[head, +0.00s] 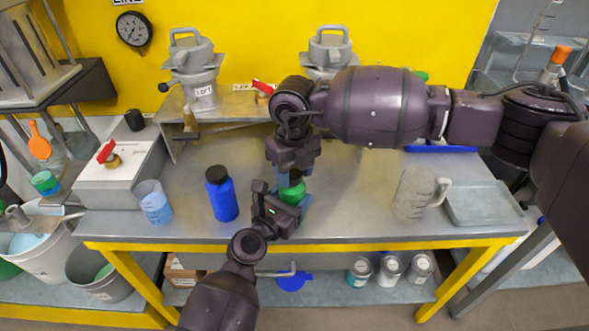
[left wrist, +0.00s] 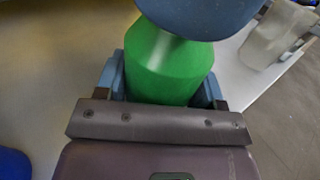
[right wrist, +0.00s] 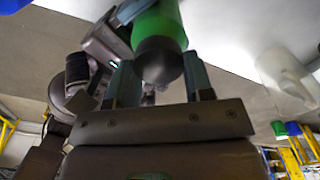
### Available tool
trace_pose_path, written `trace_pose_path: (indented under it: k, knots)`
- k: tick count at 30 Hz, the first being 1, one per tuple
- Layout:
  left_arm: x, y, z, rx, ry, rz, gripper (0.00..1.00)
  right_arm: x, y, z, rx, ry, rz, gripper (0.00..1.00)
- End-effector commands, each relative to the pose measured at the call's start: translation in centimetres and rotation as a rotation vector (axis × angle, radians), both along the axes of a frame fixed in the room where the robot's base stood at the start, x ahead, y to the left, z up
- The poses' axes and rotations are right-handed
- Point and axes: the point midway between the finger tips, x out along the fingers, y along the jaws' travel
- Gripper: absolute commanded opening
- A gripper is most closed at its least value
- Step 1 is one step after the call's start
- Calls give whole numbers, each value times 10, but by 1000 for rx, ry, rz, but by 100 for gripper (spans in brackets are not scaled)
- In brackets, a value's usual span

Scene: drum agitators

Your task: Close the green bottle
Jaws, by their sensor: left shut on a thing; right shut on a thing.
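The green bottle (head: 291,193) stands over the front middle of the metal table, mostly hidden by my grippers. My left gripper (head: 290,205) is shut around its body; the left wrist view shows the green body (left wrist: 168,68) between the blue fingers. My right gripper (head: 292,173) comes from above and is shut on the dark cap. In the right wrist view the dark cap (right wrist: 158,60) lies between the fingers, against the end of the green bottle (right wrist: 160,22). I cannot tell whether the cap is screwed tight.
A blue bottle with a black cap (head: 221,194) and a beaker of blue liquid (head: 153,202) stand left of the grippers. A clear jug (head: 412,193) and a shallow tray (head: 484,204) are at the right. A raised shelf (head: 232,107) is behind.

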Motion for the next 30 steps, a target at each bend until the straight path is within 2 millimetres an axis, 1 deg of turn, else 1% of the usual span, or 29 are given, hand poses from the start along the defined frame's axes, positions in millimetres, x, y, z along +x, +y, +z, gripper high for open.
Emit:
trace_pose_path:
  k: [3,30]
  knots:
    - [0,0,0,1,1,0,0,-1,1,0,0,0,-171,22]
    - [0,0,-1,1,1,0,0,2,9,0,1,2,-1525,22]
